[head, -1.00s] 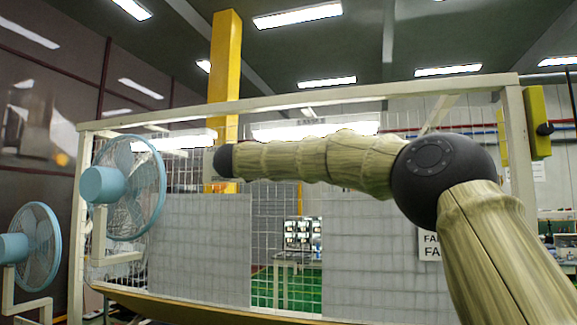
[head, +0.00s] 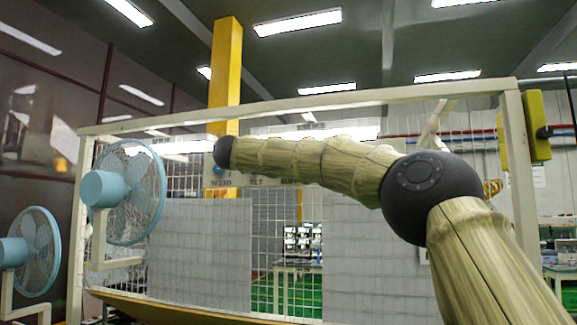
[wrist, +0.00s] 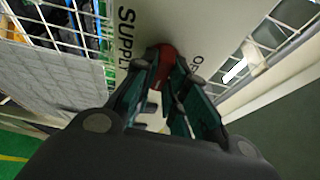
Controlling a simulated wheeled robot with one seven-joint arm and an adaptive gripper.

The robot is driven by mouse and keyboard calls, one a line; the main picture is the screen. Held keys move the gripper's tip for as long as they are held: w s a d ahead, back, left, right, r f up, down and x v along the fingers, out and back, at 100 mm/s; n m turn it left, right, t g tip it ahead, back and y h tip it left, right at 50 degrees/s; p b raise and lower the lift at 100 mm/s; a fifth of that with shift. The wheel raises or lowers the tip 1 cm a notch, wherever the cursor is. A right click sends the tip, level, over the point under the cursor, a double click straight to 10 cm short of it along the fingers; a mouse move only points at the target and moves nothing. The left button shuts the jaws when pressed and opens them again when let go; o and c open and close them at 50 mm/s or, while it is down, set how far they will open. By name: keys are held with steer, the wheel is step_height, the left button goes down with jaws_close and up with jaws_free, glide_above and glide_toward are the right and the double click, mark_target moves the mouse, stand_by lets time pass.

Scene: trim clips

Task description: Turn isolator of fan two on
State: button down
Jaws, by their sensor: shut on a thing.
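In the wrist view my gripper (wrist: 165,92) is shut on a red knob (wrist: 162,56). The knob sits on a pale panel (wrist: 205,25) marked "SUPPLY", with a partly hidden label starting "O" beside it. The fingers cover much of the knob, so its exact angle cannot be told. In the head view my arm hides the gripper. A pale board behind the arm carries partly hidden labels, one reading "SPEED". Two blue fans show at the left: a larger one (head: 125,190) on the frame and a smaller one (head: 32,250) further left.
A pale frame (head: 300,101) with wire mesh and grey panels (head: 200,252) stands in front of me. A yellow post (head: 225,75) rises behind it. A yellow box (head: 540,125) is fixed at the frame's right. Mesh lies on both sides of the panel in the wrist view.

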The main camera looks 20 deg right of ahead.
steer(key=shift+s+d+r, duration=0.1)
steer(key=shift+d+r, duration=0.05)
steer(key=shift+r, duration=0.2)
steer(key=c, duration=1.5)
jaws_free()
steer(key=shift+o, duration=0.3)
steer(key=shift+w+f, duration=0.2)
steer(key=shift+f, duration=0.1)
steer(key=v, duration=1.2)
